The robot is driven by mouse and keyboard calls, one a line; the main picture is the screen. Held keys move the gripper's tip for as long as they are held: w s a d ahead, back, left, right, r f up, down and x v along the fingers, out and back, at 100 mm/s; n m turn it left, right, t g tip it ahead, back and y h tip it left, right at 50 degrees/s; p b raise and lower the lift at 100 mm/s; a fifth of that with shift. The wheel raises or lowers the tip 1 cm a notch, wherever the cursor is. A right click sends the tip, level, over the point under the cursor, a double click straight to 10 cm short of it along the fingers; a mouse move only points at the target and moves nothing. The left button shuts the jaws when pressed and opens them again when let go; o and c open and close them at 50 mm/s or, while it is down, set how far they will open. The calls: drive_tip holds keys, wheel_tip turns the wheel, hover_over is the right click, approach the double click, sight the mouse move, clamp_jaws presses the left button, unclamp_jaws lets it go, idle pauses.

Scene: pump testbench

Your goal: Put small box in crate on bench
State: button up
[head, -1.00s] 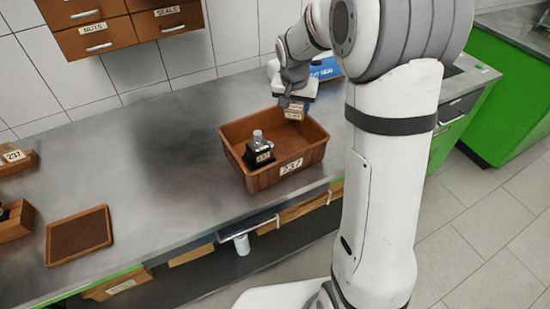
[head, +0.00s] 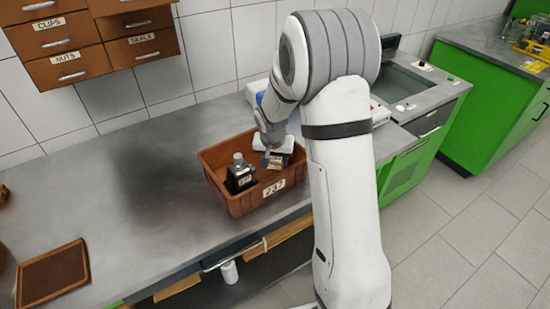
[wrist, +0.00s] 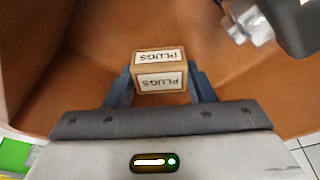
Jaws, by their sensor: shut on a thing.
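The small box (wrist: 160,72) is tan with white "PLUGS" labels. My gripper (wrist: 160,88) is shut on it, with one finger on each side. The brown crate (head: 240,207) stands on the bench and carries a "237" label. In the head view my gripper (head: 273,160) is down inside the right part of the crate, and the box there is small and partly hidden. The crate's floor (wrist: 80,75) surrounds the box in the wrist view. I cannot tell whether the box touches the floor.
A black part with a grey cap (head: 240,174) stands in the crate's left part, close to my gripper. A brown tray (head: 52,274) lies at the bench's left. Drawers (head: 95,40) hang on the wall. The bench between tray and crate is clear.

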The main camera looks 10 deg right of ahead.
drive_tip(key=shift+f, duration=0.2)
drive_tip(key=o, duration=1)
drive_tip(key=shift+r, duration=0.1)
drive_tip(key=shift+c, duration=0.2)
drive_tip(key=v, duration=1.2)
drive_tip(key=s+r+n, duration=0.2)
drive_tip(key=s, duration=1.1)
drive_tip(key=s+r+n+y, duration=0.1)
drive_tip(key=s+r+n, duration=0.1)
drive_tip(key=s, duration=1)
drive_tip(key=shift+s+d+r+b, duration=0.25)
drive_tip(key=shift+s+r+b, duration=0.1)
drive_tip(key=shift+r, duration=0.4)
